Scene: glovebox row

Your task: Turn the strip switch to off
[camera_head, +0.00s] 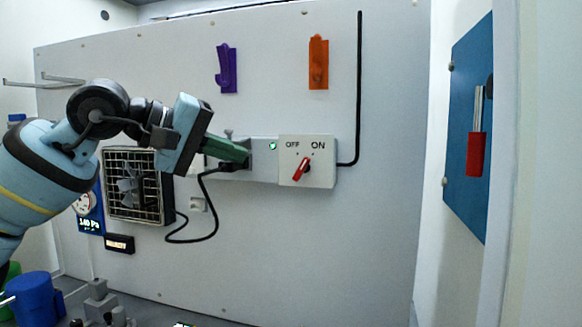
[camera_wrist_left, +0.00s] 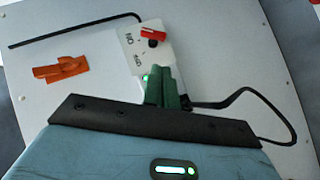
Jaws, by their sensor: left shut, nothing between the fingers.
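The strip switch is a white box (camera_head: 321,176) marked OFF and ON on the grey wall panel. Its red handle (camera_head: 301,170) is tilted, with its upper end leaning right toward ON. A green light (camera_head: 272,146) is lit on the strip left of the box. My left gripper (camera_head: 246,155) has green fingers, shut and empty, in front of the strip and left of the red handle. The left wrist view shows the fingers (camera_wrist_left: 161,76) just short of the switch box (camera_wrist_left: 150,60) and its red handle (camera_wrist_left: 150,33), apart from the handle. My right gripper is not in view.
A black cable (camera_head: 205,238) loops below the strip, and another (camera_head: 359,90) rises on its right. A caged fan (camera_head: 135,188) is at left. Purple (camera_head: 227,70) and orange (camera_head: 318,62) hooks hang above. A red padlock (camera_head: 476,153) hangs on a blue board (camera_head: 465,205) at right.

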